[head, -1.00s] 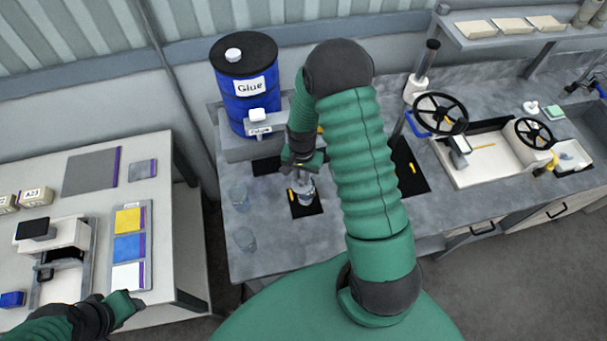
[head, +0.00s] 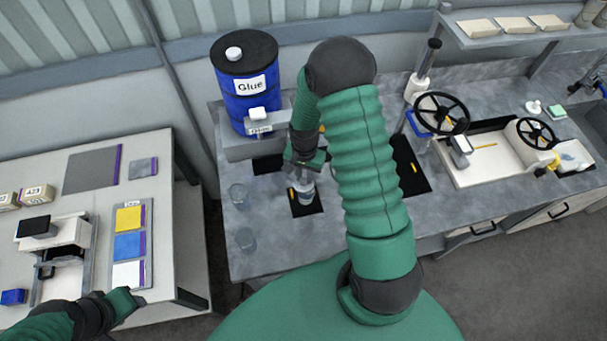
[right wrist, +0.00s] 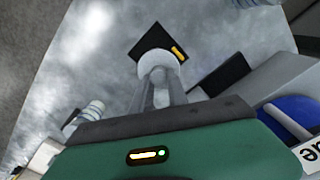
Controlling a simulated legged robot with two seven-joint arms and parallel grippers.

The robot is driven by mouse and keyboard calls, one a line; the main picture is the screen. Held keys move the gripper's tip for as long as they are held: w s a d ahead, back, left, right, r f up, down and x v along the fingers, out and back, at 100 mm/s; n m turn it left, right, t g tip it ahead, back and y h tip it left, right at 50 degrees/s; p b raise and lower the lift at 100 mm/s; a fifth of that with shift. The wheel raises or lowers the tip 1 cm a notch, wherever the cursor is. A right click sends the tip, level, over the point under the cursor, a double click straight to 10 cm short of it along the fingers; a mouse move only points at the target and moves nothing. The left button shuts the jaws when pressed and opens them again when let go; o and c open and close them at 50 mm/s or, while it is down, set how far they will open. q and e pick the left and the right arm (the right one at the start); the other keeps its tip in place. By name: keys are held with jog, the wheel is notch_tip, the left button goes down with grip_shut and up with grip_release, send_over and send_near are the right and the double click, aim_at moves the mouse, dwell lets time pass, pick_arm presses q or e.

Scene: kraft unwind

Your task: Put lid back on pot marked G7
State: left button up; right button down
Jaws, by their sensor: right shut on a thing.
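My right gripper (head: 304,178) is over the black pad with a yellow mark (head: 307,206) on the grey bench. It is shut on a pale round lid, which shows between the fingertips in the right wrist view (right wrist: 157,62). A small pale pot (head: 305,194) stands on that pad directly under the gripper. The gripper partly hides the pot, and no G7 marking is readable. I cannot tell whether the lid touches the pot's rim. My left gripper (head: 138,300) is over the left table's front edge, apart from the pot; its fingers are too small to judge.
A blue Glue drum (head: 247,85) stands behind the gripper. Another black pad (head: 408,165) lies right of my arm. A valve wheel (head: 441,113) and white basin (head: 490,160) are further right.

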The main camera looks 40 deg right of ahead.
pick_arm(q)
jog(key=shift+d, duration=0.1)
pick_arm(e)
jog(key=shift+d, duration=0.1)
jog(key=shift+d+f, duration=0.25)
jog(key=shift+d, duration=0.25)
pick_arm(q)
jog(key=shift+d+f, duration=0.1)
jog(key=shift+d, duration=0.3)
pick_arm(e)
jog(key=shift+d+f, duration=0.1)
pick_arm(q)
jog(key=shift+a, duration=0.1)
jog(key=shift+a+f, duration=0.1)
jog(key=shift+a, duration=0.15)
jog(key=shift+d, duration=0.2)
pick_arm(e)
jog(key=shift+d, duration=0.15)
pick_arm(q)
jog(key=shift+d, duration=0.1)
jog(key=shift+a, duration=0.2)
pick_arm(e)
jog(key=shift+a, duration=0.3)
pick_arm(q)
jog(key=shift+d, duration=0.1)
pick_arm(e)
jog(key=c, duration=1.2)
grip_release()
